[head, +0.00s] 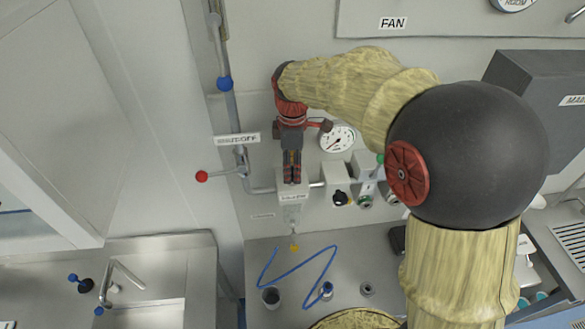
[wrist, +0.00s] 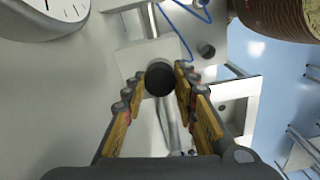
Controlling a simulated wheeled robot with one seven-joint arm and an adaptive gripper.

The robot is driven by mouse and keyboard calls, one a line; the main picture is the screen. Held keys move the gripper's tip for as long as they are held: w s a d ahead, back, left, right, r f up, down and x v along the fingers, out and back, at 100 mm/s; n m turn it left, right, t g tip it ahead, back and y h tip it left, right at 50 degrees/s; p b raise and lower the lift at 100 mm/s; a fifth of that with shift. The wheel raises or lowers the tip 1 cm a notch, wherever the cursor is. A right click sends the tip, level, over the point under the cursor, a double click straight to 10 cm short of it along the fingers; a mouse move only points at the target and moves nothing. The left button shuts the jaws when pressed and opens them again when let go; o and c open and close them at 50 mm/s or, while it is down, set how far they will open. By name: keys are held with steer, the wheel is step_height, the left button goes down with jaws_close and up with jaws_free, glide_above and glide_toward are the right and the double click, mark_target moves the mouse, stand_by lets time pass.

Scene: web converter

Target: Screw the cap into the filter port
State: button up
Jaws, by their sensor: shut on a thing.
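The black round cap (wrist: 160,78) is between my fingertips in the wrist view, and my gripper (wrist: 162,86) is shut on it. The cap lies over the face of a pale block, the filter housing (wrist: 130,60). In the head view my gripper (head: 292,177) points down at the top of this labelled housing (head: 292,198) on the wall. The cap hides the port, so I cannot tell how deep it sits or whether its thread is engaged. In the head view my fingers hide the cap.
A round gauge (head: 336,138) is right of my gripper. A red-knobbed valve lever (head: 202,176) and a blue knob (head: 224,83) stand off the pipe at left. A blue cord (head: 300,268) and small cups (head: 271,297) are on the counter below. A sink (head: 150,312) is at lower left.

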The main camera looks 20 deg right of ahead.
jaws_close()
steer(key=shift+m, duration=0.5)
steer(key=shift+o, duration=2.3)
jaws_free()
steer(key=shift+m, duration=0.5)
steer(key=o, duration=0.5)
steer(key=shift+o, duration=0.2)
step_height(320, 180, up, 12)
